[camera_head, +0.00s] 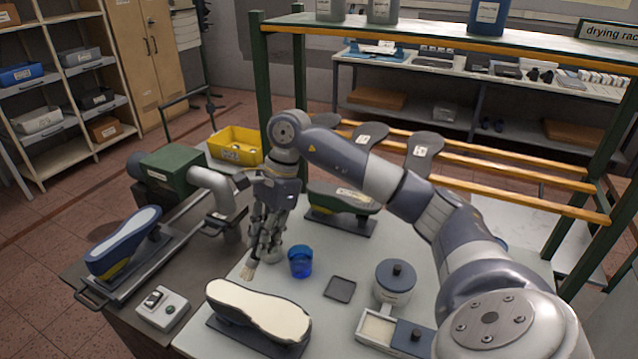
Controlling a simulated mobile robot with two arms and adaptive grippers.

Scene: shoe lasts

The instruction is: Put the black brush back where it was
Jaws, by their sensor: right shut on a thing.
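My right gripper (266,240) points down over the pale table, left of the blue cup (300,262). It is shut on a brush (248,271), whose light bristles show below the fingers, tilted down and to the left. The brush's handle is mostly hidden by the fingers, so its colour is hard to tell. The bristles are close to the back left end of a cream-soled shoe last (262,308); I cannot tell if they touch it. A small dark square tray (339,289) lies empty right of the cup. My left gripper is not in view.
A grey lidded pot (395,282) and an open white box (378,327) stand at the right. A green machine (172,170), a blue last (123,240) and a switch box (162,308) are at left. Another last (342,198) stands behind the cup, below a rack with orange rails (500,178).

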